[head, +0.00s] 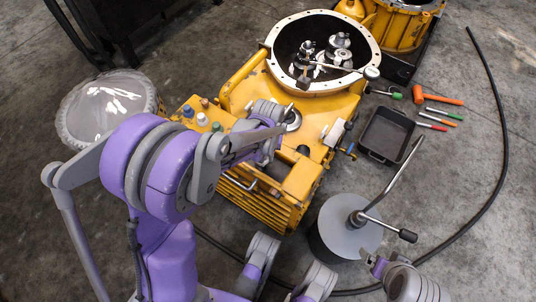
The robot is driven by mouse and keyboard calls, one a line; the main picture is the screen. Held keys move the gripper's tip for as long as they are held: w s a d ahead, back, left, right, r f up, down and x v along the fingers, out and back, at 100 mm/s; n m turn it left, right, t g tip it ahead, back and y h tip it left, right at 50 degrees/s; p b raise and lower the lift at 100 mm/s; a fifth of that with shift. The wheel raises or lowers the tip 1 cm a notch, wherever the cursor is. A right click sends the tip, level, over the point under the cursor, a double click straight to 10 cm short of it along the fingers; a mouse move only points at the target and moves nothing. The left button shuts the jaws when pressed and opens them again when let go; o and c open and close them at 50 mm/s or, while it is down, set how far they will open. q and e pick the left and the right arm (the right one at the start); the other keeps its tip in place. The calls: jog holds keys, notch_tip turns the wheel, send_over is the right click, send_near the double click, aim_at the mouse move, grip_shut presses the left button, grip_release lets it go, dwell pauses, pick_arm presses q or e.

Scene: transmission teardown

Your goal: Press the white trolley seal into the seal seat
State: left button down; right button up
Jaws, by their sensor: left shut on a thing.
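My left gripper (284,112) is over the yellow trolley (303,180), just beside a round metal ring fitting (293,120) in its top. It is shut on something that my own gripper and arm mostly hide. A small pale tip shows at its end, but I cannot make out its shape. The ring may be the seal seat; I cannot tell. I cannot pick out the white trolley seal for certain. My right gripper (374,264) is low at the right, apart from the trolley, and too small to read.
An open round housing (345,86) with gears stands behind. Small bottles (202,119) stand on the trolley's left. A covered round drum (68,113) is at left. A black tray (366,131), hand tools (437,121) and a grey cylinder with a bent rod (333,228) are at right. A hose curves across the floor.

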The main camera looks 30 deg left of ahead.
pick_arm(q)
jog(key=shift+f, duration=0.25)
dwell(0.3)
jog(key=shift+f+b, duration=0.35)
jog(key=shift+b, duration=0.1)
jog(key=c, duration=0.9)
grip_release()
jog(key=shift+r, duration=0.1)
jog(key=shift+o, duration=0.3)
jog(key=o, duration=0.4)
jog(key=shift+r+p, duration=3)
jog(key=shift+r, duration=1.05)
